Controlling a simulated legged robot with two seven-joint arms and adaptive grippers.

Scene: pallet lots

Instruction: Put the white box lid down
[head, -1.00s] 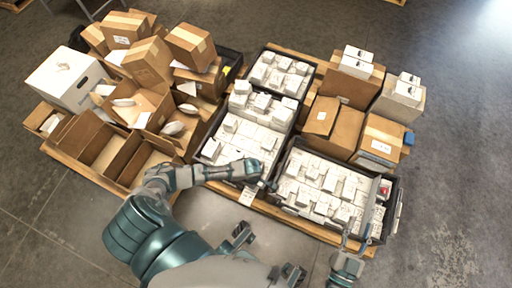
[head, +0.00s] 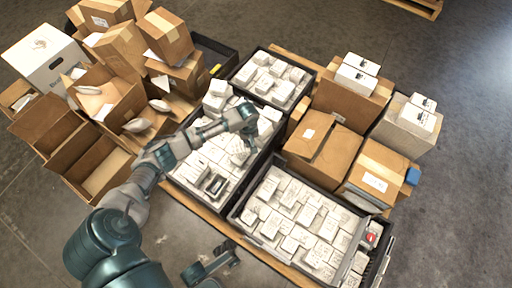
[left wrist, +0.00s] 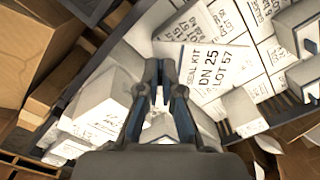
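My left gripper (head: 250,130) is over the middle-left bin of small white boxes. In the left wrist view its fingertips (left wrist: 160,64) are close together at the left edge of a tilted white panel (left wrist: 212,68), marked SEAL KIT DN 25 LOT 57. This panel appears to be the white box lid, pinched at its edge. In the head view a pale tilted piece (head: 238,150) shows just below the gripper. A small box with a dark open top (head: 215,185) is nearer me in the same bin.
Bins of white boxes stand at the back (head: 291,102) and front right (head: 236,214). Brown cartons (head: 330,150) stand to the right. Open cartons (head: 105,172) and a large white box (head: 42,60) crowd the left. Bare floor lies to the far right.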

